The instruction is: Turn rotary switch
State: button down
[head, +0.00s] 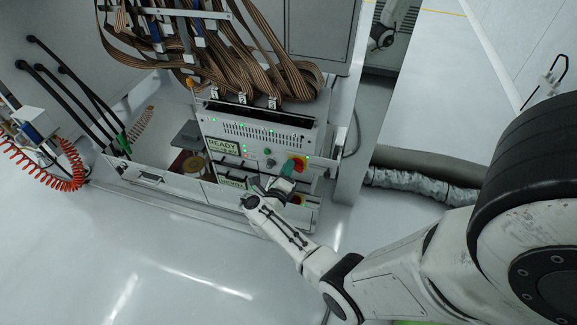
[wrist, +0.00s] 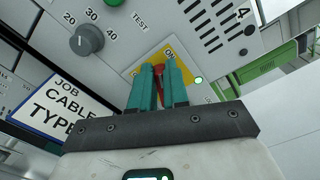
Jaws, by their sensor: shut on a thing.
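The rotary switch is a red handle (wrist: 159,69) on a yellow plate (wrist: 188,91), set in a light grey panel. In the wrist view my gripper (wrist: 160,76) has its two teal fingers on either side of the red handle, shut on it. The fingers hide part of the handle and plate. In the head view the red switch (head: 299,160) shows at the panel's right side, with my gripper (head: 287,169) against it. Part of the switch is covered there.
A grey knob (wrist: 86,40) with number marks, a green button (wrist: 113,2) and a "JOB CABLE TYPE" label (wrist: 62,107) are near the switch. Brown ribbon cables (head: 285,75) hang above the panel. A silver hose (head: 415,186) lies right. Open floor lies in front.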

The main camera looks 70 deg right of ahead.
jog(key=n, duration=0.2)
jog(key=f+n, duration=0.1)
jog(key=n, duration=0.2)
jog(key=shift+w+f+p, duration=0.1)
jog(key=shift+w+p, duration=0.05)
jog(key=shift+p, duration=0.2)
jog(key=shift+n, duration=0.4)
jog(key=c, duration=1.1)
grip_release()
jog(key=a+p, duration=0.1)
jog(key=a, duration=0.2)
jog(key=a+p, duration=0.1)
jog(key=a, duration=0.3)
jog(key=s+a+p, duration=0.1)
jog(key=a, duration=0.3)
jog(key=shift+d, duration=0.1)
